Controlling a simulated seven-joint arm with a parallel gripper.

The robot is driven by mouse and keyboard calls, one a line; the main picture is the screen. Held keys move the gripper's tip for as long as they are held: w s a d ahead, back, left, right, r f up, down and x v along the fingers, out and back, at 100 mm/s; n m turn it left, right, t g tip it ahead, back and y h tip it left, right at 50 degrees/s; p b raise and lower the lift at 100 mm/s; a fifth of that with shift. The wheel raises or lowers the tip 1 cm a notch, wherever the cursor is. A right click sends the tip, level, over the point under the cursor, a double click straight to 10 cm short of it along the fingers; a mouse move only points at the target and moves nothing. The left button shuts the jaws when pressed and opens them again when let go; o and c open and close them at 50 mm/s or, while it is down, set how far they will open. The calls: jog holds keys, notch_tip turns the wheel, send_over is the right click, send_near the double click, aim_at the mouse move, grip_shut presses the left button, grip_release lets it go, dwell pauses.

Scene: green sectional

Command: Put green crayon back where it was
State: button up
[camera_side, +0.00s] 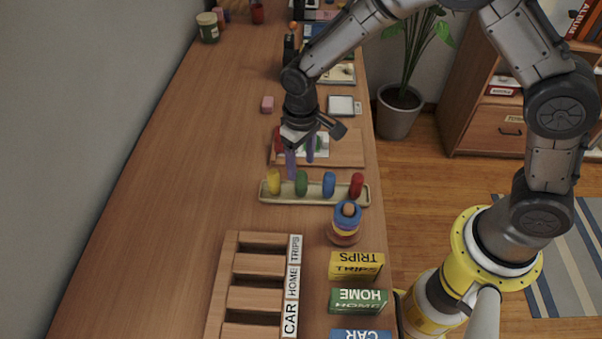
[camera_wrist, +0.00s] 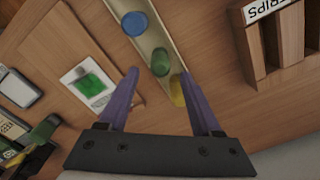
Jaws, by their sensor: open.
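The green crayon (camera_side: 302,184) stands in a long pale tray (camera_side: 315,198), between the yellow crayon (camera_side: 274,182) and the blue crayon (camera_side: 329,184). A red crayon (camera_side: 356,185) is at the tray's right end. In the wrist view the green crayon (camera_wrist: 161,61) shows between and beyond the purple fingertips, with the yellow crayon (camera_wrist: 177,91) close by. My gripper (camera_side: 301,170) is open and empty, just above and behind the tray near the green crayon. Its fingers do not visibly touch the crayon. A white card with a green patch (camera_wrist: 88,83) lies beside the tray.
A ring stack (camera_side: 344,224) stands close in front of the tray. Yellow, green and blue labelled boxes and a slotted wooden rack (camera_side: 223,285) are nearer. A wooden board (camera_side: 345,150) lies behind the tray. The table's left side is clear.

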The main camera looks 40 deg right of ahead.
jog(key=s+d+r+t, duration=0.1)
jog(key=s+d+r, duration=0.3)
jog(key=r, duration=0.6)
jog(key=s+d+r+t, duration=0.2)
jog(key=s+d+r, duration=0.25)
jog(key=r, duration=0.45)
jog(key=s+d+r+m+t, duration=0.1)
jog(key=s+d, duration=0.1)
jog(key=s, duration=0.5)
jog(key=s+d+r+t, duration=0.1)
jog(key=s+d, duration=0.2)
jog(key=s, duration=0.5)
jog(key=shift+s+d+r+m+t, duration=0.15)
jog(key=shift+d+r+m+t, duration=0.15)
jog(key=shift+r+m, duration=0.1)
